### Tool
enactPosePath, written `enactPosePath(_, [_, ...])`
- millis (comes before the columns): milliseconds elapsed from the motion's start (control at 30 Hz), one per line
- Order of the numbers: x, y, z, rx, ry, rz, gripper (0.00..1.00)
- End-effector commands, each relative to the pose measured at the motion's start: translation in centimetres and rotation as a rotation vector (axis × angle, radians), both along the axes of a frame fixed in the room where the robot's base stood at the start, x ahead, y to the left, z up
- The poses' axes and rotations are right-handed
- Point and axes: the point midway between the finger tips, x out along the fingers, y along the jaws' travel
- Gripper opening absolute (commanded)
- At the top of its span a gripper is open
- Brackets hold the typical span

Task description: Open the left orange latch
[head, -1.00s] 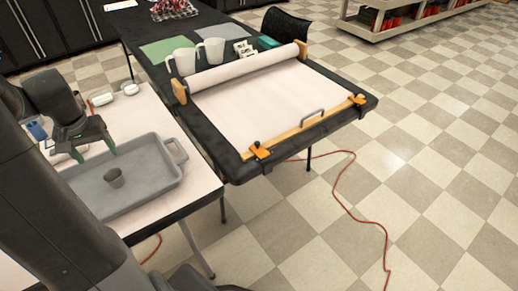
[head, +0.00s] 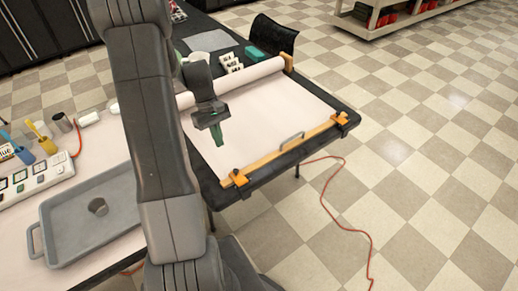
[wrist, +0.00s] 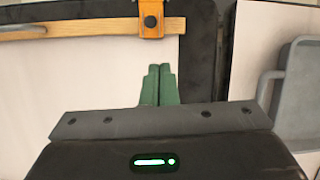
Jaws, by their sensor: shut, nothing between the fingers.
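The left orange latch (head: 239,178) sits at the near left end of the wooden bar (head: 290,150) on the black table's front edge. It has a dark knob. In the wrist view the latch (wrist: 151,18) is at the top centre, straight ahead of the fingertips and apart from them. My gripper (head: 219,143) points down over the white paper, behind and a little left of the latch. Its green fingers (wrist: 160,68) are together and hold nothing. A second orange latch (head: 340,118) is at the bar's right end.
White paper (head: 270,110) runs from a roll at the back. A grey handle (head: 291,141) stands on the bar. A grey tray (head: 75,222) with a small cup lies on the left table. A red cable (head: 335,195) lies on the floor.

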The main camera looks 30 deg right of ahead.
Motion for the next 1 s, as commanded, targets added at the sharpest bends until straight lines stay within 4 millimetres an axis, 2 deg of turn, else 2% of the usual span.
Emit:
enactPosePath(533, [-0.6, -0.3, -0.6, 0.020, 0.021, 0.028, 0.00])
enactPosePath(667, [-1.3, -0.3, -2.1, 0.020, 0.023, 0.028, 0.00])
enactPosePath(1000, [-3.6, -0.2, -7.6, 0.019, 0.023, 0.028, 0.00])
